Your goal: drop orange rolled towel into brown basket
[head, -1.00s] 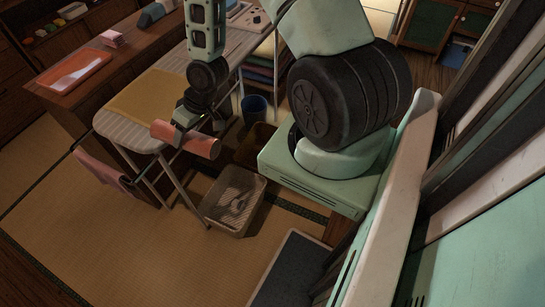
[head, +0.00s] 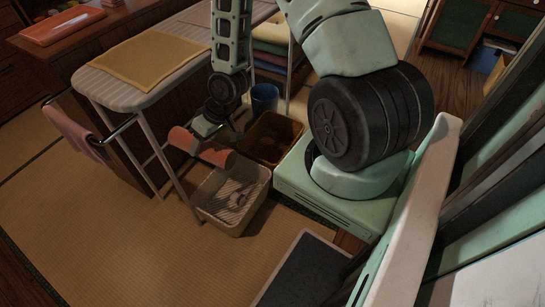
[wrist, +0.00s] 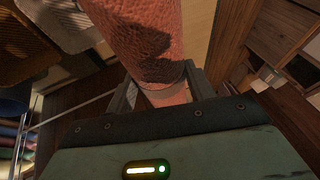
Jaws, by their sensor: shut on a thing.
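My gripper (head: 202,142) is shut on the orange rolled towel (head: 218,155). In the head view the towel is held level above the far left part of a beige basket. In the wrist view the towel (wrist: 140,35) runs up from between the two fingers. The brown basket (head: 293,128) stands on the floor behind the beige basket, to the right of the towel. Its inside is dark, and my arm is close to its left side.
The beige basket (head: 258,205) with something pale inside stands in front of the brown basket. A blue bin (head: 264,97) is behind. An ironing board (head: 100,82) with a yellow cloth is at left, its legs near the towel. A dark mat (head: 300,270) lies in front.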

